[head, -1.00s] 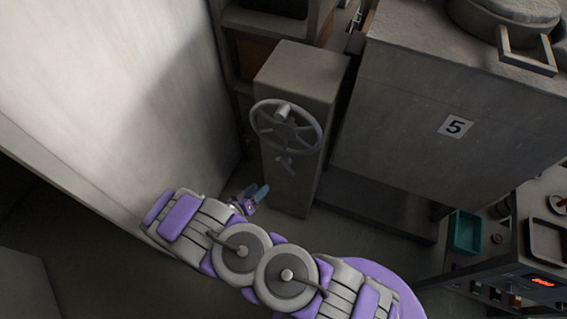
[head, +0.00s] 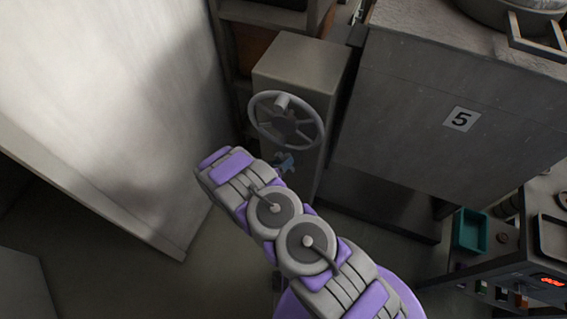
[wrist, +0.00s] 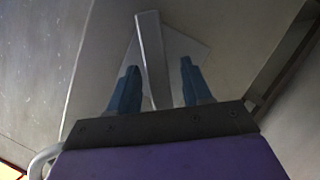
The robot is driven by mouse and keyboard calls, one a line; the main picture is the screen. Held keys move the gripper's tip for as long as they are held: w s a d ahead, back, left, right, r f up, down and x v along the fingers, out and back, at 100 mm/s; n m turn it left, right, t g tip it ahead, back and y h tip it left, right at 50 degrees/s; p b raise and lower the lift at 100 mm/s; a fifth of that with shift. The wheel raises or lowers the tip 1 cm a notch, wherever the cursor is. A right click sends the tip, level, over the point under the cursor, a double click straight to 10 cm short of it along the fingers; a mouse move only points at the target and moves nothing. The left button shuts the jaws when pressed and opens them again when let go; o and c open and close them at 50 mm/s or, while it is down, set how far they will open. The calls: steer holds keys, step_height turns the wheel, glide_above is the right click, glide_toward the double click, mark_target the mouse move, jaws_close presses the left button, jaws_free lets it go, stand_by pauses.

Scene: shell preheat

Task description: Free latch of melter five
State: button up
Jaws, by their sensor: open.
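The melter (head: 400,110) is a large grey box with a "5" plate (head: 461,119) on its side. Next to it stands a narrow grey pedestal (head: 295,65) with a handwheel (head: 281,101) on its face. My gripper (head: 285,161) is just below the wheel, at the pedestal's front. In the wrist view its two blue fingers (wrist: 158,88) are open, one on each side of a grey bar (wrist: 152,60), which looks like the latch lever. I cannot tell whether either finger touches the bar. In the head view my gripper mostly hides the bar.
A pale wall panel (head: 110,110) stands close on the left of my arm. A shelf (head: 265,14) is behind the pedestal. A teal bin (head: 470,231) and a bench with a red display (head: 548,281) are at the lower right. The floor below the pedestal looks clear.

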steer(key=shift+w+d+f, duration=0.2)
steer(key=shift+w+d, duration=0.05)
steer(key=shift+w, duration=0.2)
jaws_close()
